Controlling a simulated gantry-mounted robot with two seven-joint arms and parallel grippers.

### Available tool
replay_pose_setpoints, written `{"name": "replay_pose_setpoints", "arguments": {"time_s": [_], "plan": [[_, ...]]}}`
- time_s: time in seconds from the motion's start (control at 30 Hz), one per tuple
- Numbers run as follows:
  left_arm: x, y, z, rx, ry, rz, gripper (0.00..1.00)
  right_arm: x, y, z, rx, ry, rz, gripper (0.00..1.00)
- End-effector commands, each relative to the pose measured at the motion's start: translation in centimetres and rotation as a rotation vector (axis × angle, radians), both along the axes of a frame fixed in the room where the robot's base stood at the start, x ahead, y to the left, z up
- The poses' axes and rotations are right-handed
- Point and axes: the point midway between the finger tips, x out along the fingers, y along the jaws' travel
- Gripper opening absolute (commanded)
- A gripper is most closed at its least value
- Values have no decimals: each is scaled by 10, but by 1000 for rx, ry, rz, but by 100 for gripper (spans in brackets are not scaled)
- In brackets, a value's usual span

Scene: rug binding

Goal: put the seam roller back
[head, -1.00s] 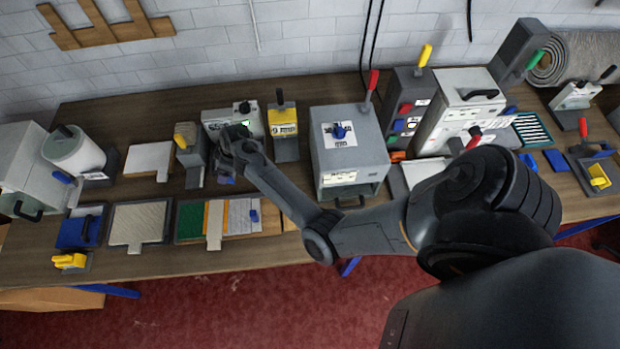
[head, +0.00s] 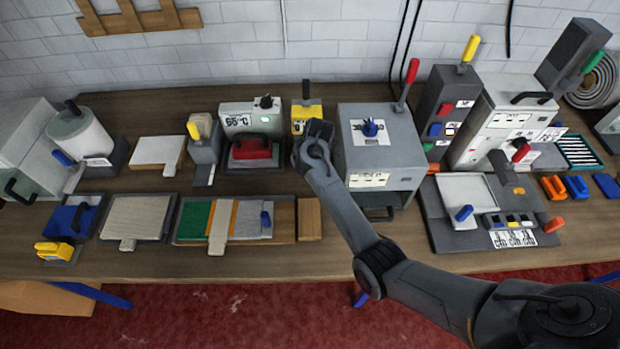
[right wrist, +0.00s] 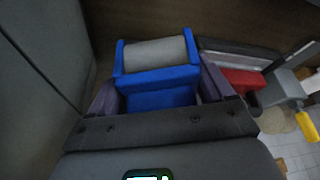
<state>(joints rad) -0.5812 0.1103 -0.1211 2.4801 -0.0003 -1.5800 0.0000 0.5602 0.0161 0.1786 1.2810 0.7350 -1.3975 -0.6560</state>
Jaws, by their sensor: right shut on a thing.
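The seam roller, a grey cylinder (right wrist: 157,54) in a blue frame (right wrist: 160,88), shows in the right wrist view. My right gripper (right wrist: 160,97) is shut on the blue frame, one finger on each side. In the head view my right gripper (head: 314,142) hangs in front of the yellow-fronted stand (head: 306,114), left of the large grey box (head: 380,142). The roller is hidden behind my gripper in the head view, so its height above the bench cannot be told. My left gripper is not in view.
The grey box stands close to the right of my gripper. A red iron-like thing (head: 252,148) sits on a dark base to its left, below the 65°C unit (head: 250,118). A wooden block (head: 309,219) lies nearer the front edge. Some bench (head: 290,180) is bare below the gripper.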

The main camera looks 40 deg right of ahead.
Motion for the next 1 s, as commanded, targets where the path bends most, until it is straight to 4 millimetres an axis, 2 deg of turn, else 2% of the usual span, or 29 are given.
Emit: {"name": "replay_pose_setpoints", "arguments": {"time_s": [0.03, 0.2, 0.47, 0.7, 1.0], "plan": [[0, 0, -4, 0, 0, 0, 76, 0, 2, -11, 4, 1, 2, 48], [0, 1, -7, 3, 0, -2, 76, 0, 1, -33, 2, 0, 1, 48], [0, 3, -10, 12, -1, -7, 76, 0, 1, -47, 1, -1, 2, 48], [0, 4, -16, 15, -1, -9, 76, 0, 1, -74, 1, -1, 3, 48], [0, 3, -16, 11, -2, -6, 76, 0, 0, -76, 0, -2, 2, 48]]}}
